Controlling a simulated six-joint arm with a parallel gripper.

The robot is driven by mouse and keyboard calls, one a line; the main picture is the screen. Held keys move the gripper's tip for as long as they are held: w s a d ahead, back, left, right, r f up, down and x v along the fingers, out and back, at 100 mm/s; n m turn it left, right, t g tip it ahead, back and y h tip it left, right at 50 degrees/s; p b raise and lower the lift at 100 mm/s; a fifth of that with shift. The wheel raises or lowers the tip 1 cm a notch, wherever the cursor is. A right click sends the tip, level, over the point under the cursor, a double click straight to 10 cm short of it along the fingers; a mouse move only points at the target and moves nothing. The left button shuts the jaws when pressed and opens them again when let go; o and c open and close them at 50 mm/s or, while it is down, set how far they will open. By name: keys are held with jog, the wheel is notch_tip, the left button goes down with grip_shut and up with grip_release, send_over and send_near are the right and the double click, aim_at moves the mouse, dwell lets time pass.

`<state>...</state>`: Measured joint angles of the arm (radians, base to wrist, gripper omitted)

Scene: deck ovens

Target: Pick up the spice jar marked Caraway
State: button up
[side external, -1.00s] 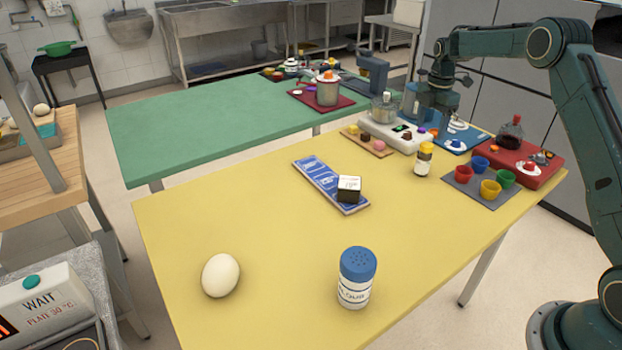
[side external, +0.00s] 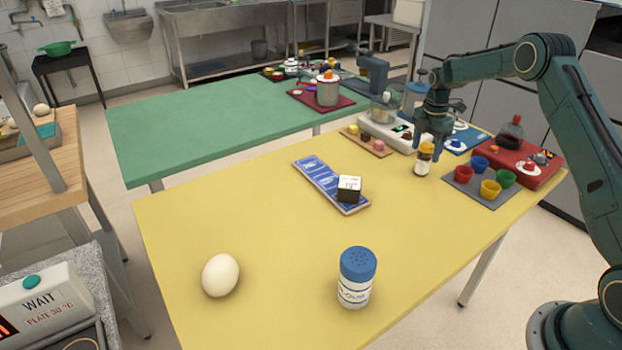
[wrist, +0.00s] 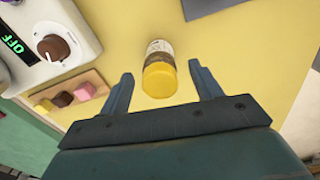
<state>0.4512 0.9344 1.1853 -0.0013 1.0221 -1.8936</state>
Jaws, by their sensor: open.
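A small jar (side external: 423,163) with a yellow lid and brown contents stands upright on the yellow table (side external: 250,240), towards its far right. It also shows in the wrist view (wrist: 159,68), yellow lid nearest. Its label is too small to read. My gripper (side external: 428,148) is at the jar in the side view. In the wrist view my gripper (wrist: 163,85) is open, with one finger on each side of the lid and visible gaps between. A shaker with a blue lid (side external: 356,278) stands at the table's front; its label is partly turned away.
A grey mat (side external: 462,188) with several coloured cups lies right of the jar.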

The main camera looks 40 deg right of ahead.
jog(key=shift+f, duration=0.55)
jog(key=c, duration=1.1)
jog(key=shift+r, duration=0.1)
notch_tip(320, 180, up, 20)
jog(key=shift+f, duration=0.1)
dwell(0.5)
